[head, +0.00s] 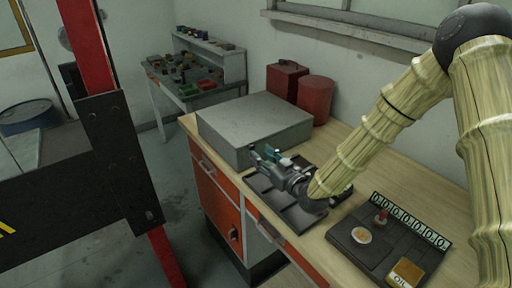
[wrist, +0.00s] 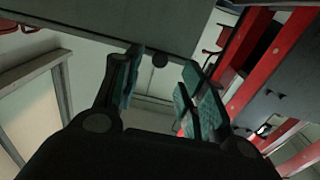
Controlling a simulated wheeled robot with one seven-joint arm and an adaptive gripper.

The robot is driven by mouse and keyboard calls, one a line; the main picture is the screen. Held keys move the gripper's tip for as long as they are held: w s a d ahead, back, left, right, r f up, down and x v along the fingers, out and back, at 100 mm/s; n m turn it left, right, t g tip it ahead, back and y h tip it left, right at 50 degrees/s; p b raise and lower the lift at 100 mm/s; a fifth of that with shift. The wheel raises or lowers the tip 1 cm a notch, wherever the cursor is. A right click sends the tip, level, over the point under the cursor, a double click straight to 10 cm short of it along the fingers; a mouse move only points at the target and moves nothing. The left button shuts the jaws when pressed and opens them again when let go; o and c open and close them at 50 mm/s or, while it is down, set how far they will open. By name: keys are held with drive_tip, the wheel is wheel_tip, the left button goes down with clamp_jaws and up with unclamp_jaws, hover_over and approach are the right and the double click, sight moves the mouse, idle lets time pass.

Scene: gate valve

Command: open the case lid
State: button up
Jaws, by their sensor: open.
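The case (head: 255,118) is a wide grey box on the wooden workbench. Its flat top looks level and shut. My gripper (head: 270,156) is low at the case's near right side, fingers pointing toward it. In the wrist view my gripper (wrist: 160,88) has its teal-padded fingers apart with nothing between them. A grey surface (wrist: 90,30), likely the case's, crosses the top of that view close to the fingertips. A small dark round part shows under its edge. I cannot tell whether a finger touches the case. The seam of the lid cannot be made out.
A dark tray (head: 278,204) lies under my gripper. A dark board (head: 375,240) with counter digits and an oil box is nearer right. Red containers (head: 316,98) stand behind the case. A red post (head: 90,45) and dark beam stand left. The bench (head: 350,190) has orange drawers.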

sight(253, 148)
drive_tip(key=shift+p+x, duration=0.4)
drive_tip(key=shift+x, duration=0.85)
drive_tip(key=shift+w+a+r, duration=0.25)
drive_tip(key=shift+w+a, duration=0.1)
drive_tip(key=shift+w, duration=0.05)
drive_tip(key=shift+w+a+f, duration=0.15)
drive_tip(key=shift+w+f, duration=0.05)
drive_tip(key=shift+w, duration=0.2)
drive_tip(key=shift+s+r, duration=0.1)
clamp_jaws()
